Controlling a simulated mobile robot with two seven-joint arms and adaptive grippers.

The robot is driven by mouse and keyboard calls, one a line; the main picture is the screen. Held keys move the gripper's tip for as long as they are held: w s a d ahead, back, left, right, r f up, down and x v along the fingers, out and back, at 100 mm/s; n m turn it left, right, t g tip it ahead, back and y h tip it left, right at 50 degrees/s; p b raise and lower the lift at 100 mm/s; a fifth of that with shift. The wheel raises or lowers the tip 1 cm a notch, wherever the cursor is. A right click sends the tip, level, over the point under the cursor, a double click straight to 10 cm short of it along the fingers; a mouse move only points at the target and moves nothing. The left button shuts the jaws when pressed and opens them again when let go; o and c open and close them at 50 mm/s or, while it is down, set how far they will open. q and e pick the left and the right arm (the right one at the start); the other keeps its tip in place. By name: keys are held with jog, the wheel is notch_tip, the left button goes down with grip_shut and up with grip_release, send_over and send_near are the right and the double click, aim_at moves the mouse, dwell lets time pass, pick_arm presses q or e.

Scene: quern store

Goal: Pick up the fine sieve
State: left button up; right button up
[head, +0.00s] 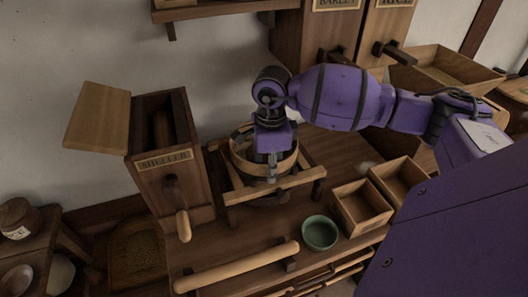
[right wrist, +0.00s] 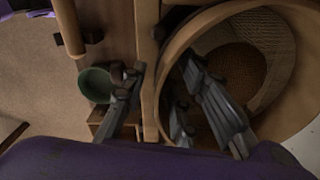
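The sieve (head: 287,166) is a round, pale wooden hoop resting on a wooden frame (head: 240,194) on the bench. In the right wrist view its mesh (right wrist: 275,45) shows inside the hoop, with brown grain or meal (right wrist: 238,68) in the middle. My right gripper (head: 272,172) is at the near side of the hoop. In the right wrist view its fingers (right wrist: 158,85) are spread, one outside the rim and the others inside it. They straddle the rim; I cannot tell whether they touch it. My left gripper is not in view.
A green bowl (head: 319,233) and open wooden boxes (head: 361,208) are to the right. A wooden rail (head: 237,266) runs along the front. Labelled bins (head: 330,30) stand behind.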

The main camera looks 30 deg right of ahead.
grip_shut()
jog(key=shift+r, duration=0.1)
